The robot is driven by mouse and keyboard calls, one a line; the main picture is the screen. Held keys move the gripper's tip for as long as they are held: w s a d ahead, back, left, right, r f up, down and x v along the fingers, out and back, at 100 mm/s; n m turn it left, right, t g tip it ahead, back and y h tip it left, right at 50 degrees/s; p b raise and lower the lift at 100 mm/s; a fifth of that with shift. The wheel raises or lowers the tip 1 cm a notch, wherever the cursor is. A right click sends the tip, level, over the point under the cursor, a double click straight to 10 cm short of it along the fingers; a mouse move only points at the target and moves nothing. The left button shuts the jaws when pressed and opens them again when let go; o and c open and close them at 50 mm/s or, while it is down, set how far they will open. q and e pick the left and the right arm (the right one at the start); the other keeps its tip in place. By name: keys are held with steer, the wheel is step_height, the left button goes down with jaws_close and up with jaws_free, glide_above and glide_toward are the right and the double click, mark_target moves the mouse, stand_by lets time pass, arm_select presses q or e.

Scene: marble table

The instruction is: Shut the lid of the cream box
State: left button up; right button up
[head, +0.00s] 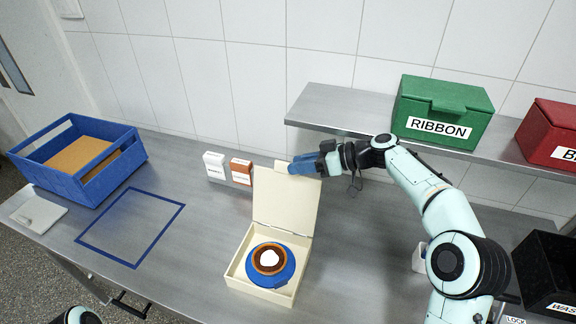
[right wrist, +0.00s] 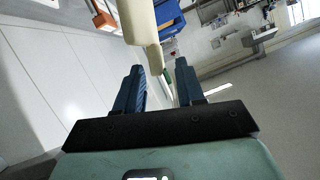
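The cream box (head: 233,273) stands on the metal table with its lid (head: 285,205) raised, roughly upright at the back. A blue round item with a brown ring and white centre (head: 269,262) lies inside. My right gripper (head: 292,168) is at the lid's top edge, its blue fingers pointing left. In the right wrist view, the fingers (right wrist: 160,82) are apart, and the cream lid (right wrist: 141,25) shows just beyond and partly between their tips. I cannot tell whether they touch it. My left gripper is not in view.
A blue crate (head: 85,185) and a blue outlined square (head: 130,228) are on the left. Two small cartons (head: 214,167) stand behind the box. A shelf (head: 330,105) holds a green RIBBON box (head: 442,105) and a red box (head: 550,132). A black bin (head: 545,270) is right.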

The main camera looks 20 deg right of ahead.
steer(key=x, duration=0.3)
steer(key=shift+w+r, duration=0.1)
steer(key=shift+w, duration=0.05)
steer(key=shift+w+a+f, duration=0.15)
steer(key=shift+a+f, duration=0.15)
steer(key=shift+a, duration=0.1)
jaws_close()
